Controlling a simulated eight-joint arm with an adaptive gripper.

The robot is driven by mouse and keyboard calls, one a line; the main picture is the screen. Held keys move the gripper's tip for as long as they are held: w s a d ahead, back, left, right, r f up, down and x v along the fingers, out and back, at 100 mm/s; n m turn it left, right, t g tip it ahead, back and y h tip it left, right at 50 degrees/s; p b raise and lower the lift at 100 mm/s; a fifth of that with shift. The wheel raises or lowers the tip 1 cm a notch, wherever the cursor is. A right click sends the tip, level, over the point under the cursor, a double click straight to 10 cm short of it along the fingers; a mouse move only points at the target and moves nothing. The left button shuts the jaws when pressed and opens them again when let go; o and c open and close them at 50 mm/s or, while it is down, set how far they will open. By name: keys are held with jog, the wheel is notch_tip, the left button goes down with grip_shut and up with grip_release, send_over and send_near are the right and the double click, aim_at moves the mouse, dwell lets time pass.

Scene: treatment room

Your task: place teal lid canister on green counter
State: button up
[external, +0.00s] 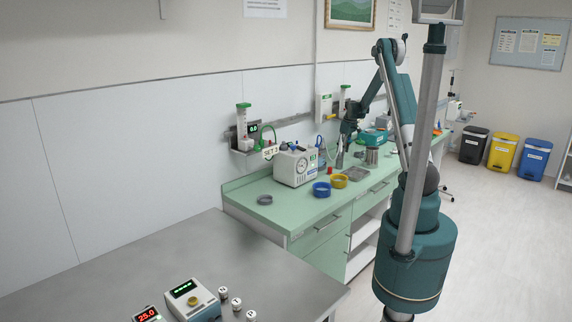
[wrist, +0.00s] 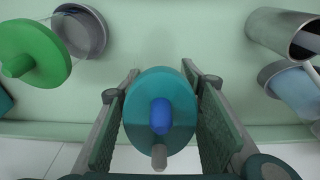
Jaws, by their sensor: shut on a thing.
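The teal lid canister (wrist: 150,85) is between my gripper's fingers (wrist: 163,118) in the wrist view. Its round teal lid with a blue knob faces the camera, and its body is hidden beneath the lid. My gripper is shut on it. In the external view my gripper (external: 347,135) is over the far part of the green counter (external: 245,191); the held canister is too small there to make out clearly. The green counter also shows in the wrist view (wrist: 185,45). I cannot tell whether the canister touches it.
In the wrist view a green-lidded container (wrist: 30,50) and grey cup (wrist: 92,38) are left, a metal cylinder (wrist: 270,30) and pale-blue vessel (wrist: 298,92) right. Counter between them is clear. A white machine (external: 294,168), blue ring (external: 321,190) and yellow ring (external: 340,181) sit nearer.

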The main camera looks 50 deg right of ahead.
jog(key=shift+f, duration=0.7)
jog(key=shift+f, duration=0.15)
jog(key=o, duration=1)
jog(key=shift+r, duration=0.2)
jog(key=shift+s+r, duration=0.3)
jog(key=shift+r, duration=1.65)
jog(key=shift+s+r, duration=0.3)
jog(key=shift+r, duration=1.7)
jog(key=shift+s+r, duration=0.3)
jog(key=shift+r, duration=1.65)
